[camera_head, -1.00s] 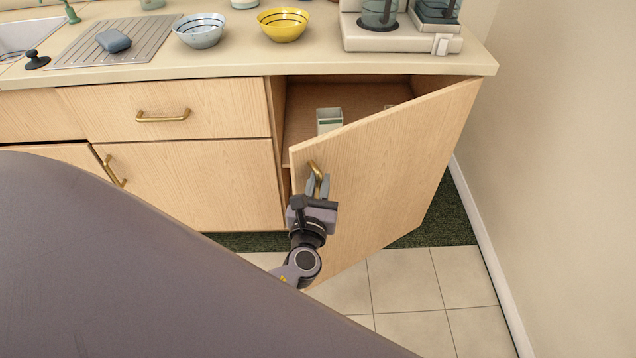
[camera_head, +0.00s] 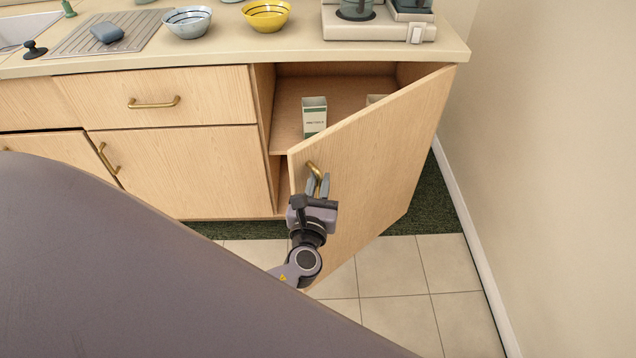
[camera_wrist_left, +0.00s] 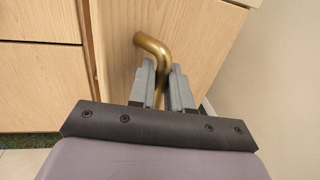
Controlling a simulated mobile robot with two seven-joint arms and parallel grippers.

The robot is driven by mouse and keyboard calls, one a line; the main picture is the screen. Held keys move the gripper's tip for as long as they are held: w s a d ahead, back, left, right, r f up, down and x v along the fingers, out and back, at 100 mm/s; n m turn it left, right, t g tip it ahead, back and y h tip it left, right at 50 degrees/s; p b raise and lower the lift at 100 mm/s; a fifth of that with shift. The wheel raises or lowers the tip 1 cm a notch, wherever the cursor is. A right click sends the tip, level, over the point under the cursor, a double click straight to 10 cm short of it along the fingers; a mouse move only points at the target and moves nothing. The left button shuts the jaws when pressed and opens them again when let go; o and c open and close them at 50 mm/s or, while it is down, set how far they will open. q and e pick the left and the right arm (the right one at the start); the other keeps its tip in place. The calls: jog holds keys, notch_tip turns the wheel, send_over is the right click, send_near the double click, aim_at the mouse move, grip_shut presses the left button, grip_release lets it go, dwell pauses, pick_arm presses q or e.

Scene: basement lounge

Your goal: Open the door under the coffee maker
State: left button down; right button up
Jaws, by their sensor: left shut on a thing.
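The cabinet door (camera_head: 385,150) under the coffee maker (camera_head: 375,24) stands partly open, hinged on its right side and swung out toward me. Its brass handle (camera_head: 314,172) is near the door's free left edge. My left gripper (camera_head: 318,186) is shut on this handle. In the left wrist view, the gripper fingers (camera_wrist_left: 161,85) close around the brass handle (camera_wrist_left: 152,45), whose upper bend sticks out above them. The coffee maker's top is cut off by the frame. My right gripper is not in view.
Inside the cabinet, a small white and green box (camera_head: 314,117) stands on the shelf; another is partly hidden by the door. A wall (camera_head: 540,150) rises at the right. Bowls (camera_head: 266,15) stand on the counter (camera_head: 300,50). Tiled floor (camera_head: 440,265) is clear below the door.

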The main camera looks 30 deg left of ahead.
pick_arm(q)
jog(key=shift+w+d+r, duration=0.2)
jog(key=shift+d, duration=0.25)
jog(key=c, duration=1.4)
grip_release()
jog(key=shift+o, duration=1)
jog(key=shift+w+f, duration=0.1)
jog(key=shift+a, duration=0.1)
jog(key=v, duration=0.7)
jog(key=shift+p, duration=0.45)
